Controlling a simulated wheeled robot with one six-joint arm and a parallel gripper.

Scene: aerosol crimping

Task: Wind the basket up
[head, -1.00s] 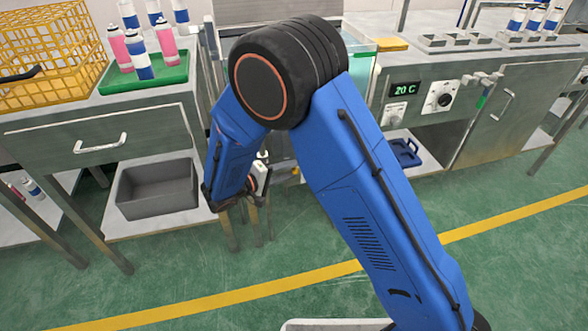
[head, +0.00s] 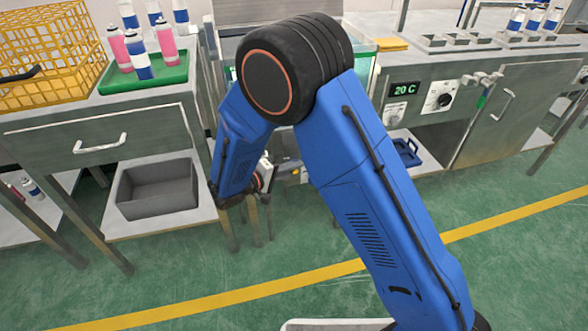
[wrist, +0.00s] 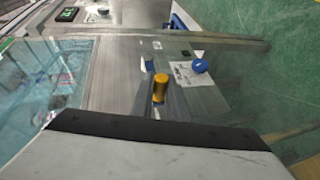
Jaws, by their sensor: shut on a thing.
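My gripper (wrist: 160,104) is seen from behind in the wrist view, its pale body filling the bottom. It is shut on a yellow handle (wrist: 160,86) that stands at the steel front of the water bath; its fingertips are hard to make out. In the head view my arm hides most of the gripper and the handle. The glass-walled bath (wrist: 45,75) holds bluish water at the left of the wrist view. A basket in the water cannot be made out. A yellow wire basket (head: 62,25) stands on the left bench in the head view.
A blue knob (wrist: 200,66) and a white label sit right of the handle. A green tray (head: 150,85) of spray cans stands on the left bench, above a grey bin (head: 158,188). A 20 C display (head: 404,89) is on the right bench. The green floor is clear in front.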

